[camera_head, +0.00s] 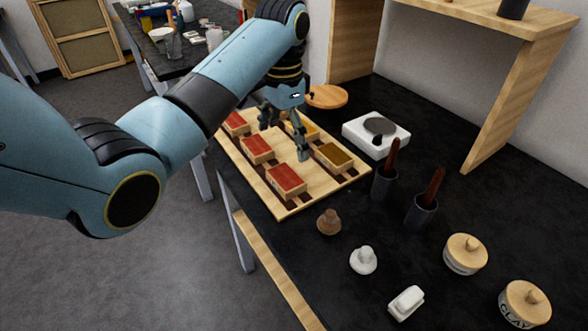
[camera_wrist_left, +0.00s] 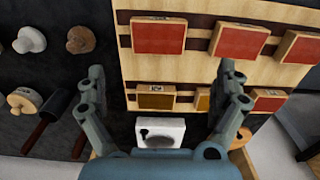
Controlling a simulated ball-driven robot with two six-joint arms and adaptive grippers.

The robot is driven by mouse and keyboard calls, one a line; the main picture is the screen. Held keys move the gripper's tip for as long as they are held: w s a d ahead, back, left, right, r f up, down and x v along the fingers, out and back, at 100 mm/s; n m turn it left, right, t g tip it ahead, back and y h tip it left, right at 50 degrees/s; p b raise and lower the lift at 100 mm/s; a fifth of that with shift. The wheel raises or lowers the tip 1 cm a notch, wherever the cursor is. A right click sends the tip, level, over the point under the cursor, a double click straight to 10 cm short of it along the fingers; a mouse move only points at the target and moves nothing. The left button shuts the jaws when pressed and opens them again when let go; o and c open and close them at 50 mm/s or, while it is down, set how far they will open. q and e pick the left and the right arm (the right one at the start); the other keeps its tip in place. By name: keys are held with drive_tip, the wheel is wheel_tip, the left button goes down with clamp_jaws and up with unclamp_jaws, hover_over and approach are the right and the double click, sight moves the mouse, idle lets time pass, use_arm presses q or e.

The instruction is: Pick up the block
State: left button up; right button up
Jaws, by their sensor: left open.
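My left gripper (camera_head: 284,132) is open and points down over the wooden board (camera_head: 312,186), with no block between its fingers. The board carries flat wooden blocks in two rows. The left row has red tops: a near red block (camera_head: 287,179), a middle one (camera_head: 257,148) and a far one (camera_head: 235,122). The right row has an ochre block (camera_head: 333,156) and a yellow one (camera_head: 302,128) partly behind the gripper. In the left wrist view my fingers (camera_wrist_left: 165,75) spread either side of an ochre block (camera_wrist_left: 155,97); the height above it is unclear.
A white square device (camera_head: 375,138) with a grey disc stands right of the board. Stoppers and wooden-lidded jars (camera_head: 465,254) stand nearer. Dark tabletop between them is bare. A wooden shelf (camera_head: 515,90) rises behind.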

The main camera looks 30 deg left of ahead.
use_arm(q)
hover_over(285, 177)
drive_tip(key=f, duration=0.5)
drive_tip(key=shift+w, duration=0.35)
drive_tip(key=shift+s+f, duration=0.2)
drive_tip(key=shift+f, duration=2.5)
drive_tip(key=c, duration=1.1)
